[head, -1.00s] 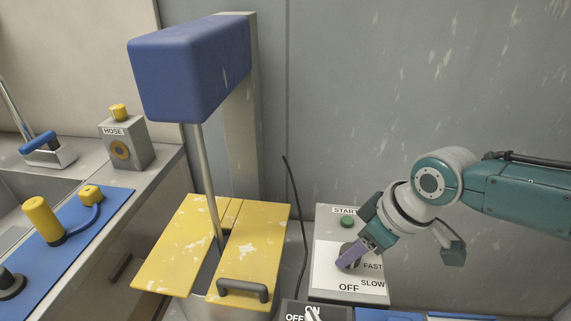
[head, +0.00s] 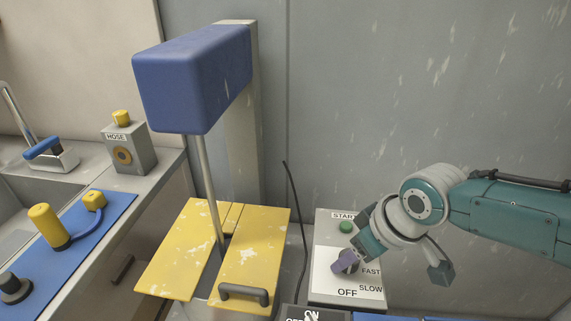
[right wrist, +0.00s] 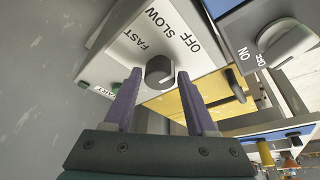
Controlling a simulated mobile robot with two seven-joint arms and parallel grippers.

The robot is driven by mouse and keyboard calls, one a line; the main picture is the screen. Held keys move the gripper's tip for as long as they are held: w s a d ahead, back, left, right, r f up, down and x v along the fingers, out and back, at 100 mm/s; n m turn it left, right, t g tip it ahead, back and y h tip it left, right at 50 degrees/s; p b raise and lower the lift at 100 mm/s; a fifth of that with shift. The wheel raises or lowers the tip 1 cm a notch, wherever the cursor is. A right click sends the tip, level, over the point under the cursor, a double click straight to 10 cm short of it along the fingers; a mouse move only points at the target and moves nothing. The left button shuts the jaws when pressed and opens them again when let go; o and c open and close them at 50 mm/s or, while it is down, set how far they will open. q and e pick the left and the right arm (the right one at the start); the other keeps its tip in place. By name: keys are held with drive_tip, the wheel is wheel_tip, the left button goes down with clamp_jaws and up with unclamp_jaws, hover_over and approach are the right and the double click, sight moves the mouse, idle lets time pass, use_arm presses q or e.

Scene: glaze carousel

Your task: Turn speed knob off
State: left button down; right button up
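The speed knob (right wrist: 159,72) is a dark round knob on a white panel (right wrist: 185,45) labelled FAST, SLOW and OFF. In the right wrist view it sits between the tips of my right gripper (right wrist: 159,78). The two purple fingers are open, with a gap visible on each side of the knob. In the head view the right gripper (head: 346,262) is over the knob and mostly hides it, left of the FAST label. I cannot tell which label the knob points to. My left gripper is not in view.
A green START button (head: 346,227) is just above the knob. A second panel with an ON/OFF switch (right wrist: 285,42) is close by. The yellow-lidded tub (head: 253,255) and blue mixer head (head: 195,78) stand to the left. A black cable (head: 297,215) hangs between.

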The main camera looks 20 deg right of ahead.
drive_tip(key=shift+o, duration=1.4)
drive_tip(key=shift+r, duration=0.1)
drive_tip(key=p+v, duration=0.5)
drive_tip(key=v, duration=0.4)
drive_tip(key=shift+s+r, duration=0.15)
drive_tip(key=shift+r, duration=0.2)
